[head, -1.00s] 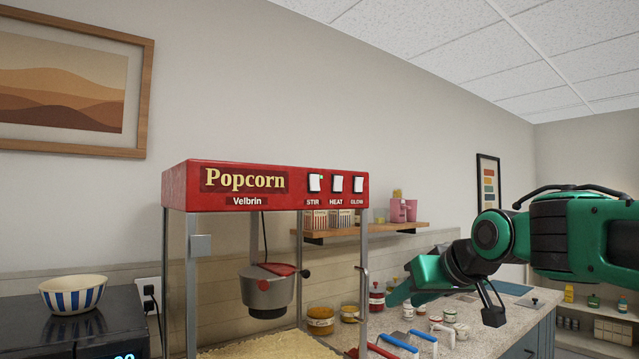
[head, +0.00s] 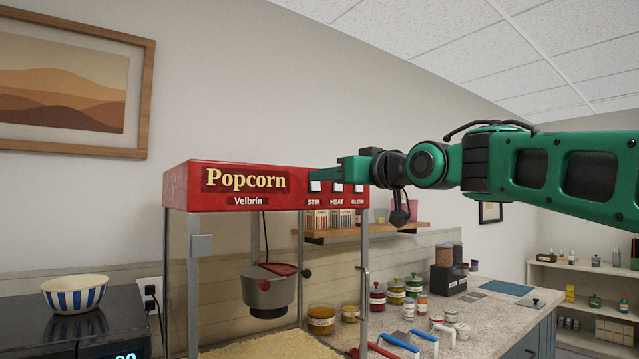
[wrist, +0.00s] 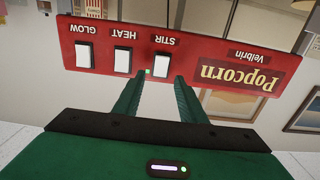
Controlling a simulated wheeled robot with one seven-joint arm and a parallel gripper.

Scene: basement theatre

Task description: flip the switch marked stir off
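The red popcorn machine (head: 180,187) carries three white switches labelled STIR, HEAT and GLOW. The STIR switch (head: 315,187) is partly covered by my gripper (head: 313,175) in the head view. In the wrist view the panel appears upside down. There the STIR switch (wrist: 161,64) lies just beyond and between the fingertips of my gripper (wrist: 158,80), with a lit green light (wrist: 147,72) beside it. The fingers are apart with nothing between them. Contact with the switch cannot be told. The HEAT switch (wrist: 122,61) and GLOW switch (wrist: 84,56) are beside it.
The kettle (head: 269,289) hangs inside the machine below the panel. A wooden shelf (head: 395,228) with small boxes is on the wall behind. A striped bowl (head: 75,294) stands at left. Space above the machine is clear.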

